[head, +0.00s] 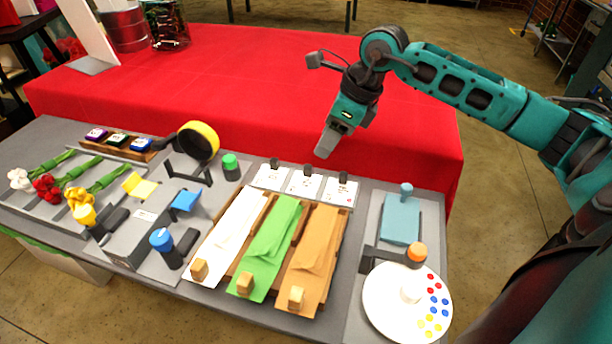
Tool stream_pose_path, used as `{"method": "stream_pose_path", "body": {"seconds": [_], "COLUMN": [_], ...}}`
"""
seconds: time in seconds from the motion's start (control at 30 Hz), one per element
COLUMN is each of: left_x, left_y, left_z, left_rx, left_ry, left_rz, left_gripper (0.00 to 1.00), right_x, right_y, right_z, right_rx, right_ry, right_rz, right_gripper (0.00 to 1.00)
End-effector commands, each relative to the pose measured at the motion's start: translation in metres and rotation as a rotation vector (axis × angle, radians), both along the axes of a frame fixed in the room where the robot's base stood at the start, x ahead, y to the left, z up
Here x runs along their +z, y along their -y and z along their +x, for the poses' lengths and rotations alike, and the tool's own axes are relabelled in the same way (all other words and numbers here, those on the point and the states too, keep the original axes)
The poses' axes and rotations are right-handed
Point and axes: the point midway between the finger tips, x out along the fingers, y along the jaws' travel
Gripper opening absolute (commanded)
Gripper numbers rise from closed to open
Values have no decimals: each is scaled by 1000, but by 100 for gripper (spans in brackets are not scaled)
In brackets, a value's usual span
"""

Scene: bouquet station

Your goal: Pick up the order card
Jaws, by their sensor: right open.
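Three small white cards with printed marks stand or lie in a row behind the paper sheets: a left card (270,178), a middle card (304,186) and a right card (341,191). Each has a dark clip at its top. I cannot tell which one is the order card. My right gripper (325,143) is above the red cloth, behind and above the cards and apart from them. It is open, with nothing visible in it. My left gripper is out of view.
White, green (268,245) and brown paper sheets with wooden blocks lie in front of the cards. A round white palette (385,305) and a blue pad (401,218) are at right. Flowers (47,188), a yellow tape roll (198,141) and stamps stand at left. The red-covered table (240,75) is mostly clear.

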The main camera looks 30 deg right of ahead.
Motion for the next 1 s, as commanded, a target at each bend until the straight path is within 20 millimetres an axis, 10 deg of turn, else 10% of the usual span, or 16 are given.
{"method": "stream_pose_path", "body": {"seconds": [0.6,1.0], "left_x": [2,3], "left_y": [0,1], "left_z": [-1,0], "left_rx": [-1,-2], "left_ry": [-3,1], "left_rz": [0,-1], "left_gripper": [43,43], "right_x": [-67,-72], "right_y": [-24,-25], "right_z": [23,25], "right_rx": [0,0], "right_ry": [-1,1], "right_rz": [2,0], "right_gripper": [47,39]}}
